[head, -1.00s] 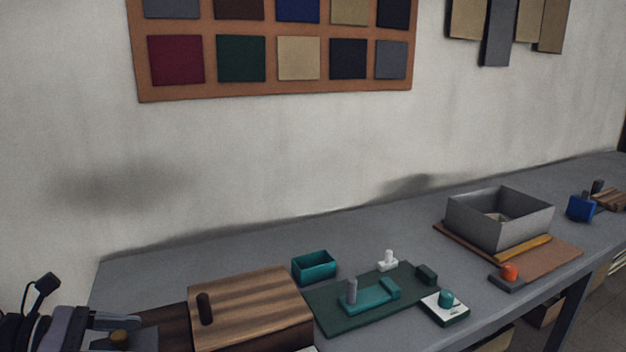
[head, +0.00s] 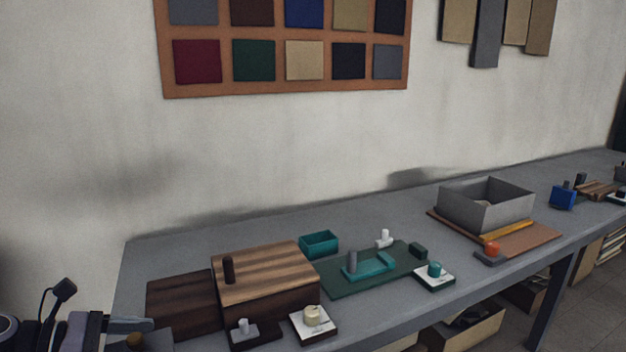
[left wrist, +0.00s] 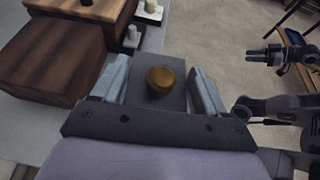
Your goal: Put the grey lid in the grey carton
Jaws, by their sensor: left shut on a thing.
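The grey carton (head: 465,212) is an open box with slanted walls. It stands on a brown board at the right of the bench in the head view, and most of its inside is hidden. My left gripper (left wrist: 160,82) is shut on the grey lid (left wrist: 174,63), a flat dark grey plate with a mustard-brown round knob, one finger at each side. In the head view the left gripper is at the lower left corner, far from the carton, and the lid is mostly cut off.
A striped wooden box (head: 265,275) stands close to the left gripper. Between it and the carton are a teal tray (head: 319,244), a green mat (head: 340,282) with teal parts, and small knobbed pieces. A yellow strip (head: 507,232) lies before the carton. The bench's back strip is clear.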

